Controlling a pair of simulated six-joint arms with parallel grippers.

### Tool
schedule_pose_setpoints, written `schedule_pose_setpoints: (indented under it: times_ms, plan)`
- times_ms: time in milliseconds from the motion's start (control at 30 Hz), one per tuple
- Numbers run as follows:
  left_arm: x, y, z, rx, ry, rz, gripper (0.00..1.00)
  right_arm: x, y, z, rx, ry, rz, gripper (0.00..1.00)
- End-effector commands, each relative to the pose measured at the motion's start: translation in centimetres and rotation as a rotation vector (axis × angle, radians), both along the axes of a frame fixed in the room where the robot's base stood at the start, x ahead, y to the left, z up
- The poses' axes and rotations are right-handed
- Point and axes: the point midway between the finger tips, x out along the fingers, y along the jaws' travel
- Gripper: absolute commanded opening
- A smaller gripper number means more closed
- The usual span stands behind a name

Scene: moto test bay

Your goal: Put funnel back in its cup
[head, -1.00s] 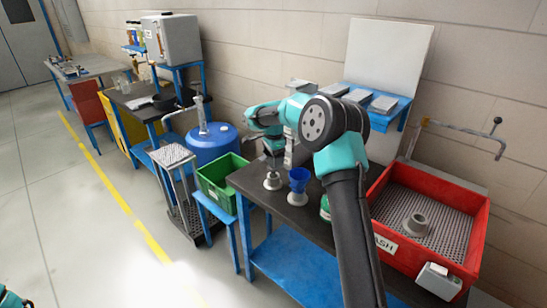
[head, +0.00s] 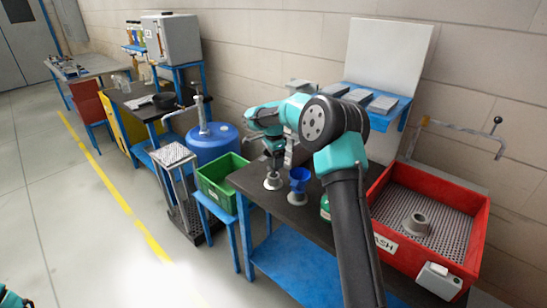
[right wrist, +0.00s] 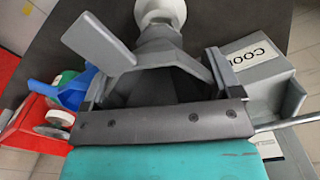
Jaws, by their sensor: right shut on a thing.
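A blue funnel (head: 299,174) stands upright in a pale cup (head: 297,197) with a flared base on the dark table. In the right wrist view the blue funnel (right wrist: 76,90) is at the left, tilted in that picture. My right gripper (head: 273,163) is just left of it, pointing down.
A grey labelled box (right wrist: 255,70) stands close beside my right gripper. A green container (head: 325,207) is near the blue funnel. A red wash tray (head: 440,195) is at the right, a green crate (head: 222,182) at the left. A blue drum (head: 208,145) stands behind.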

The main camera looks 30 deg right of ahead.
Motion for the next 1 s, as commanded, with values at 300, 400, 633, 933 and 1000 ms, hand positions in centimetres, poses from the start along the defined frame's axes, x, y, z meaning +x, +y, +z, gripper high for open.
schedule_pose_setpoints:
  times_ms: [300, 400, 633, 933, 1000]
  plan:
    - [0.0, 0.0, 0.0, 0.000, 0.000, 0.000, 0.00, 0.0, 0.0, -0.8, 0.000, 0.001, 0.000, 0.61]
    - [0.0, 0.0, 0.0, 0.000, 0.000, 0.000, 0.00, 0.0, 0.0, -1.0, 0.000, 0.000, 0.000, 0.61]
    - [0.0, 0.0, 0.0, 0.000, 0.000, 0.000, 0.00, 0.0, 0.0, -1.5, 0.000, 0.000, 0.000, 0.61]
    - [0.0, 0.0, 0.0, 0.000, 0.000, 0.000, 0.00, 0.0, 0.0, -1.6, 0.000, 0.000, 0.000, 0.61]
    - [0.0, 0.0, 0.0, 0.000, 0.000, 0.000, 0.00, 0.0, 0.0, -1.6, 0.000, 0.000, 0.000, 0.61]
